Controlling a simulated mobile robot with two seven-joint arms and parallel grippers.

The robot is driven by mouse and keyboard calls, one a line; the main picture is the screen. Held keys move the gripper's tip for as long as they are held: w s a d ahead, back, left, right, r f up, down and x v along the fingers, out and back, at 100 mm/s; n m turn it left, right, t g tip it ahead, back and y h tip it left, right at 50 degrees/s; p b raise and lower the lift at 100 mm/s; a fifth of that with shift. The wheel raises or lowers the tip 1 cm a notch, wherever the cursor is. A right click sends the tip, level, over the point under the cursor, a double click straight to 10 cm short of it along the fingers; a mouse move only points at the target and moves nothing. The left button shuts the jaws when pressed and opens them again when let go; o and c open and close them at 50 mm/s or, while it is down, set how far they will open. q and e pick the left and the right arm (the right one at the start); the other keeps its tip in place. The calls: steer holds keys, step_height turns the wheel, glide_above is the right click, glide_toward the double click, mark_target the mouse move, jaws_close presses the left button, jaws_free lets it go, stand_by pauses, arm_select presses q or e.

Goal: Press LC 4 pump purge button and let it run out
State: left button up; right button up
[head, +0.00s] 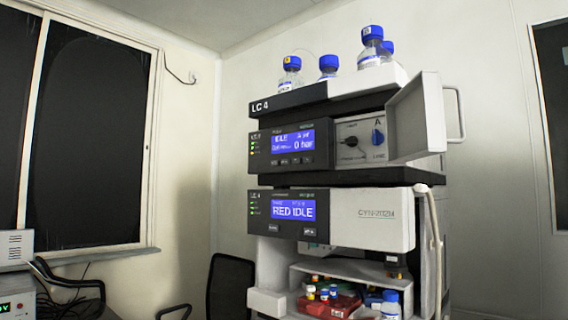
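The LC 4 column stack stands right of centre in the head view, with its "LC 4" label on the top tray (290,104). The upper module (262,150) has a blue display (293,140) that seems to read "IDLE" and "0 bar". A row of small buttons (290,161) sits under this display; their labels are too small to read. The module's right front is open, showing a panel with a black knob (351,142) and a blue knob (378,137). Its door (420,118) stands open to the right. Neither of my grippers is in view.
Blue-capped bottles (371,46) stand on top. A lower module (386,215) shows "RED IDLE". Below it, an open bay holds red racks (330,304) with vials. A black chair (228,288) stands left of the stack; grey equipment (17,248) is at the far left.

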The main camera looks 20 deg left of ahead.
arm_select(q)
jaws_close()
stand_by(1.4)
